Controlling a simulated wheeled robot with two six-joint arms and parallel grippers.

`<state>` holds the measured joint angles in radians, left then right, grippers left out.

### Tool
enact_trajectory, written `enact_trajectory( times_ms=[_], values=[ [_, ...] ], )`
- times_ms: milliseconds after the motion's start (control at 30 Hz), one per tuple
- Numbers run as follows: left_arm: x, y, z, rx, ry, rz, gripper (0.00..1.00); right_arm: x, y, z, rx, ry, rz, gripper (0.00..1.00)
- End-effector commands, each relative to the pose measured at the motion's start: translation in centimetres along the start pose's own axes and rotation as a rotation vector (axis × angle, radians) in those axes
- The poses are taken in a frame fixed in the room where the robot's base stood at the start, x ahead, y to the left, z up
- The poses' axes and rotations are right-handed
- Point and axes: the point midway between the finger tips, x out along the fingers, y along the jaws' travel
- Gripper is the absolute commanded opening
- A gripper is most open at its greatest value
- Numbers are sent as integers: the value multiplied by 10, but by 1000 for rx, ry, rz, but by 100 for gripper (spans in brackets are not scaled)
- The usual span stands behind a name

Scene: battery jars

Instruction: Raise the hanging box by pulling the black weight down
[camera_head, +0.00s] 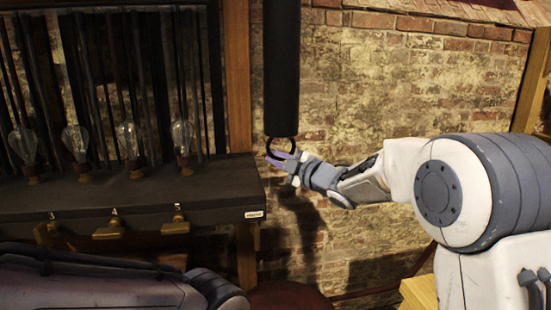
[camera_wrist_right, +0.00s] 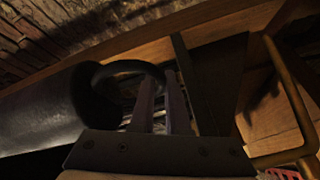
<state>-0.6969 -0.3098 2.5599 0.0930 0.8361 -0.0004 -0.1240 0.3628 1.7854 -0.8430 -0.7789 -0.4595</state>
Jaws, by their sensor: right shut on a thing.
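The black weight (camera_head: 282,75) is a long dark cylinder hanging upright in front of the brick wall, with a black ring (camera_head: 281,147) at its lower end. My right gripper (camera_head: 278,158) comes in from the right and is shut on the ring. In the right wrist view the weight (camera_wrist_right: 45,108) lies at the left, and its ring (camera_wrist_right: 125,70) passes at the fingertips of the gripper (camera_wrist_right: 160,82). The hanging box is not recognisable in either view. My left gripper is not in view.
A dark bench (camera_head: 130,190) with several glass bulbs (camera_head: 130,138) and brass levers (camera_head: 176,224) stands at the left, close to the weight. A wooden post (camera_head: 237,75) rises behind it. Brick wall (camera_head: 400,90) fills the back.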

Motion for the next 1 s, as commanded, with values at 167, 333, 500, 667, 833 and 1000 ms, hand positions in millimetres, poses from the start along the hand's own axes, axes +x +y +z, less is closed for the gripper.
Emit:
enact_trajectory(
  times_ms=[167, 333, 500, 667, 833, 1000],
  values=[
    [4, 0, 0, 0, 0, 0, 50, 0, -10, 3, 2, -3, -12, 0],
    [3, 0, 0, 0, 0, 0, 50, 0, -10, 3, 2, -5, -15, 0],
    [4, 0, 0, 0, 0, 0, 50, 0, -11, 4, 2, -6, -16, 37],
    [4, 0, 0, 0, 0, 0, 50, 1, -8, 3, 2, -4, -11, 44],
    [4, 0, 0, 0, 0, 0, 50, 0, -6, 2, 2, -3, -6, 44],
    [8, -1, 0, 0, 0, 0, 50, -17, -6, 3, 1, -3, -3, 44]
  ],
)
